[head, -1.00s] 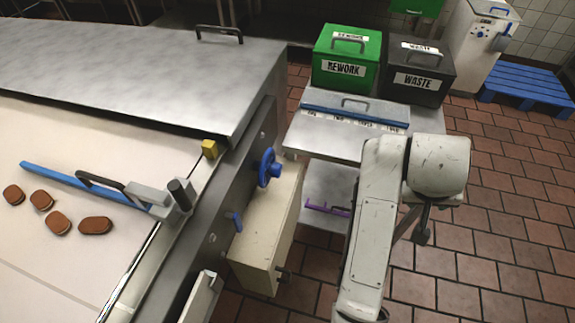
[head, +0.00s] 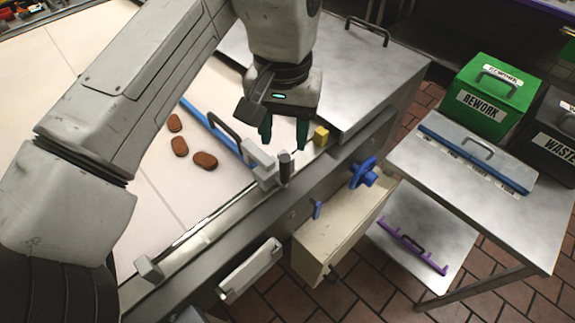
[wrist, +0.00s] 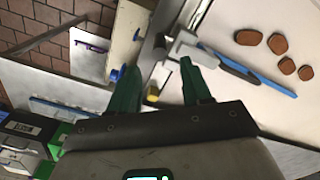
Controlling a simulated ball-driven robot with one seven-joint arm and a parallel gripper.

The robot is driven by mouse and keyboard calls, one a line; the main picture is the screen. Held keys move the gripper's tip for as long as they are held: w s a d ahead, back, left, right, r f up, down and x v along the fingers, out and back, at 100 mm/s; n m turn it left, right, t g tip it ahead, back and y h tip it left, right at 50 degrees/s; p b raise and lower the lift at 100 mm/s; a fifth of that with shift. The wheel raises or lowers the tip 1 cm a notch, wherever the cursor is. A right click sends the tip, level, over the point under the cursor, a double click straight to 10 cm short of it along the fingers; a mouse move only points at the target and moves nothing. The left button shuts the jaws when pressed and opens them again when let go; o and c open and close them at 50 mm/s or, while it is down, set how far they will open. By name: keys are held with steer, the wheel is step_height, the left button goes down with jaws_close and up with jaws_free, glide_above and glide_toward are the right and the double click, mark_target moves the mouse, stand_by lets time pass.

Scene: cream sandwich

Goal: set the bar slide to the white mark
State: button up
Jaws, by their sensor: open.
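The bar slide is a grey block (head: 262,168) with an upright dark knob (head: 285,167), sitting on the rail (head: 215,222) along the belt's edge. A blue bar (head: 193,110) with a black handle (head: 226,138) reaches from it across the belt. The slide also shows in the wrist view (wrist: 186,48). My gripper (head: 285,135) is open and empty, fingers pointing down, above the slide and knob. In the wrist view the green fingers (wrist: 160,72) are spread, with the slide beyond them. I cannot make out the white mark.
A yellow block (head: 321,136) stands on the rail beyond the slide, and a grey block (head: 148,268) at its near end. Brown sandwich cookies (head: 205,160) lie on the belt (head: 165,185). A blue handwheel (head: 363,172) sticks out of the machine's side.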

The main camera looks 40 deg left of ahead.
mark_target(285, 170)
step_height(285, 170, down, 10)
steer(key=shift+f+p, duration=0.2)
steer(key=shift+p, duration=0.4)
steer(key=shift+c, duration=0.3)
jaws_close()
